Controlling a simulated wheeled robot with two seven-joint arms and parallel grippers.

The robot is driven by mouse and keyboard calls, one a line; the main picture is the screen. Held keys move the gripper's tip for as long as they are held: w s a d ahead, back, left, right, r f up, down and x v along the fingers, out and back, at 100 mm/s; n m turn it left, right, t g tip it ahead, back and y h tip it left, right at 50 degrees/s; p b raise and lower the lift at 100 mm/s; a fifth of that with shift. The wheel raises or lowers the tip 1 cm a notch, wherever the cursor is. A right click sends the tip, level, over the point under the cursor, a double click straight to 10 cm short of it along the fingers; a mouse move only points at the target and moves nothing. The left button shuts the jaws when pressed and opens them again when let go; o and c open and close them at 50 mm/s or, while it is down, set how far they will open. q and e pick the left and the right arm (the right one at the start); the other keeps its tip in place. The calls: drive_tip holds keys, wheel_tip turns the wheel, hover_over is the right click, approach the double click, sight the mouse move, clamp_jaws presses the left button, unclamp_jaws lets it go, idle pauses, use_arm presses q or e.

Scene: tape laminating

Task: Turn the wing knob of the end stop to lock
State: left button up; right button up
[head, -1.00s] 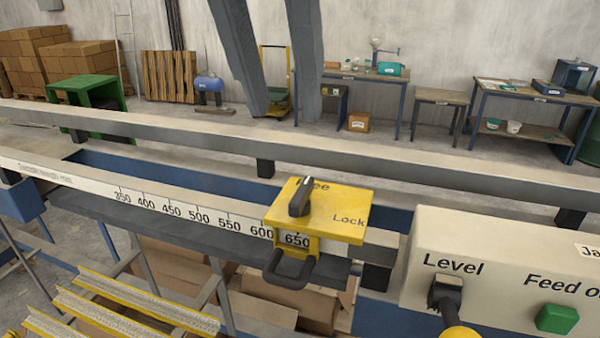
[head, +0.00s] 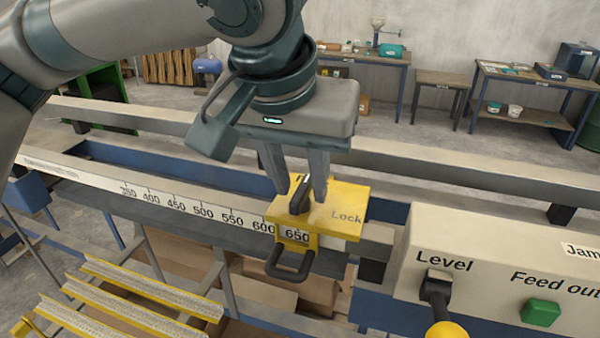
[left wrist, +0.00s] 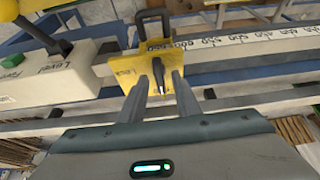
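The end stop is a yellow block (head: 335,207) on the white scale rail, with "650" in its window and a dark loop handle (head: 290,266) in front. Its dark wing knob (head: 298,201) stands on top, pointing away from "Lock" toward the far-side lettering, which is mostly hidden now. My left gripper (head: 301,190) points down over the block, with one finger on each side of the knob. The left wrist view shows the knob (left wrist: 158,74) between the two open fingers (left wrist: 160,84), with gaps visible; contact is not clear. My right gripper is not in view.
A cream control box (head: 490,270) with a "Level" lever (head: 437,292) and a green "Feed out" button (head: 541,312) stands right of the end stop. A grey beam (head: 430,181) runs behind it. Yellow rails (head: 150,291) lie at the lower left.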

use_arm(q)
clamp_jaws()
